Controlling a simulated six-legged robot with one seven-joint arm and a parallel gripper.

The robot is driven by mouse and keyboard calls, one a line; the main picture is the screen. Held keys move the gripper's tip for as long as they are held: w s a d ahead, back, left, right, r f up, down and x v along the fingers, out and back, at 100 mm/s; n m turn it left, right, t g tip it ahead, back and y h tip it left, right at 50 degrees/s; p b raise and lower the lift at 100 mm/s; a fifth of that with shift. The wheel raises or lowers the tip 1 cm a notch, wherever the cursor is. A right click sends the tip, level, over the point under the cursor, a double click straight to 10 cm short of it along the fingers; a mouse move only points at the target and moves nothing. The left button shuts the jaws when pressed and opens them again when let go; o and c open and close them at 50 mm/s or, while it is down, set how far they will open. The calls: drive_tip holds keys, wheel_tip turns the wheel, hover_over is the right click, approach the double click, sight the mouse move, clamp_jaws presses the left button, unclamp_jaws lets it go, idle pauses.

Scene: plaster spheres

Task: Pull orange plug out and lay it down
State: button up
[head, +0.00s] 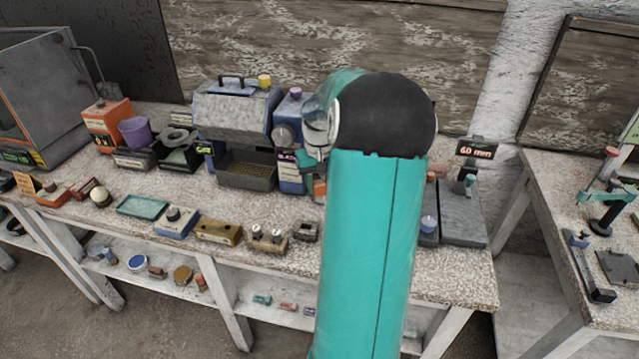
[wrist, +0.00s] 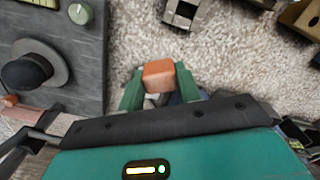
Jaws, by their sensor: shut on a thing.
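The orange plug (wrist: 159,75) is between the two green fingers of my gripper (wrist: 158,86) in the wrist view, which are shut on it. A pale and bluish part shows just below the plug, partly hidden by the gripper. I cannot tell whether the plug still touches a socket. In the head view a small patch of orange (head: 319,187) shows beside my arm, which hides most of the gripper and what is under it.
A grey box with a black knob (wrist: 32,72) is left of the gripper in the wrist view. A small grey block (wrist: 182,14) lies beyond it. Speckled bench top is bare between them. In the head view several small blocks, including a brass one (head: 218,233), line the front edge.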

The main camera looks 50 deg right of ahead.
sight(320, 200)
drive_tip(key=shift+s, duration=0.15)
drive_tip(key=shift+f, duration=2.8)
drive_tip(key=shift+f, duration=0.7)
drive_tip(key=o, duration=1.1)
drive_tip(key=shift+o, duration=0.2)
drive_tip(key=shift+r, duration=0.15)
drive_tip(key=shift+r, duration=1.9)
